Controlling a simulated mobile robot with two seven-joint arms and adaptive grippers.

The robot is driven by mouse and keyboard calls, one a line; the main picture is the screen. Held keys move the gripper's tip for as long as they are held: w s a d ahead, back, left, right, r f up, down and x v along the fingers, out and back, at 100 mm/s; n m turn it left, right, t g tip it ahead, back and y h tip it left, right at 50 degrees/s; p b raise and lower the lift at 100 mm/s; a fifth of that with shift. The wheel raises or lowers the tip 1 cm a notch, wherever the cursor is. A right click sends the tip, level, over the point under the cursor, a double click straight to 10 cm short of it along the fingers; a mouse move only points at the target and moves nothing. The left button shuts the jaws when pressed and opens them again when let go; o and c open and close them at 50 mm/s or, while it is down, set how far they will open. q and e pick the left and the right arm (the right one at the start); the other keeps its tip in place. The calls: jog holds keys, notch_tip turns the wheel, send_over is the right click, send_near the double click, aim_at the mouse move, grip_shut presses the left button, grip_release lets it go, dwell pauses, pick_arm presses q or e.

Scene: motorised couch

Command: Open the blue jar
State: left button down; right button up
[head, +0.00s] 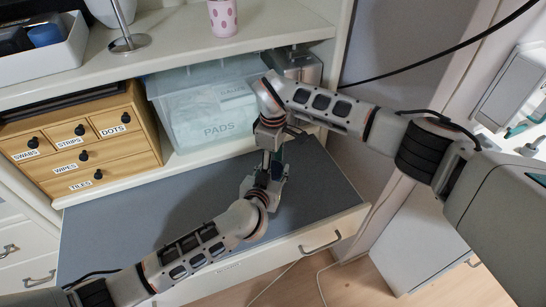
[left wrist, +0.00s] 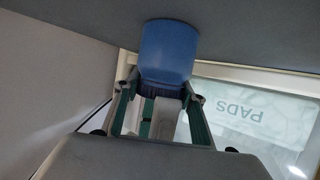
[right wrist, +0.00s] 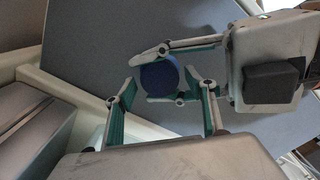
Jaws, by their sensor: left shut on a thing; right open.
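The blue jar (left wrist: 166,48) stands on the grey pull-out surface, lighter blue in its body with a darker ribbed band (left wrist: 160,90) at the lid end. In the right wrist view its round blue top (right wrist: 160,76) faces the camera. My left gripper (head: 264,178) is shut on the jar, with fingers on two sides of it. My right gripper (head: 271,143) is above the jar, open. In the right wrist view its fingers (right wrist: 166,95) stand apart on either side of the jar, not closed on it. In the head view the grippers hide the jar.
The grey surface (head: 150,215) is otherwise clear. Behind it stand a wooden drawer box (head: 85,145) and a clear bin (head: 207,105) labelled PADS under a white shelf (head: 200,52). A metal box (head: 300,65) is close behind my right gripper.

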jog(key=shift+f, duration=0.15)
jog(key=c, duration=1.1)
jog(key=shift+n, duration=1.7)
jog(key=shift+c, duration=0.2)
jog(key=o, duration=1.2)
